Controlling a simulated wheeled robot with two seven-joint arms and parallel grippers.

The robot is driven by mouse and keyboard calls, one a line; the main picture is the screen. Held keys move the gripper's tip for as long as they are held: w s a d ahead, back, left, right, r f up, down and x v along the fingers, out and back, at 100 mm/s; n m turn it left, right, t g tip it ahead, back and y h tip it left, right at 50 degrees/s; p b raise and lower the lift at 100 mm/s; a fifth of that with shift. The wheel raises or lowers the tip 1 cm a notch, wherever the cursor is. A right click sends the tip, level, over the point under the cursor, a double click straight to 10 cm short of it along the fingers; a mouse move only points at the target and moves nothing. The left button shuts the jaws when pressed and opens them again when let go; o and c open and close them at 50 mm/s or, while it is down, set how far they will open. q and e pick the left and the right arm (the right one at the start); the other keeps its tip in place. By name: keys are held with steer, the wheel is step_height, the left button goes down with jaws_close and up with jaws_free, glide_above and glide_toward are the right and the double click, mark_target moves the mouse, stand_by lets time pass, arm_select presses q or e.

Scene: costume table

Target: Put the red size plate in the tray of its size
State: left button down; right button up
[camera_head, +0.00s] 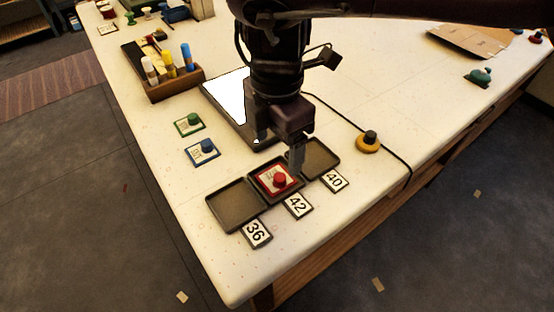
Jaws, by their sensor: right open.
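The red size plate (264,184) with its red knob lies in the middle tray (254,174), behind the number card 42 (297,205). The print on the plate is too small to read. The left tray (228,208), by card 36 (257,233), and the right tray (321,158), by card 40 (334,181), are empty. My left gripper is out of view.
A green-knobbed plate (187,124) and a blue-knobbed plate (202,152) lie left of the trays. A tablet with a white screen (226,94) lies behind my gripper. A wooden box of bottles (180,90) stands farther back. A black cable and yellow knobbed item (367,146) are at right.

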step_height(320, 180, up, 6)
steer(key=shift+w+f+p, duration=0.1)
steer(key=shift+w+p, duration=0.05)
steer(key=shift+p, duration=0.2)
stand_by(0.4)
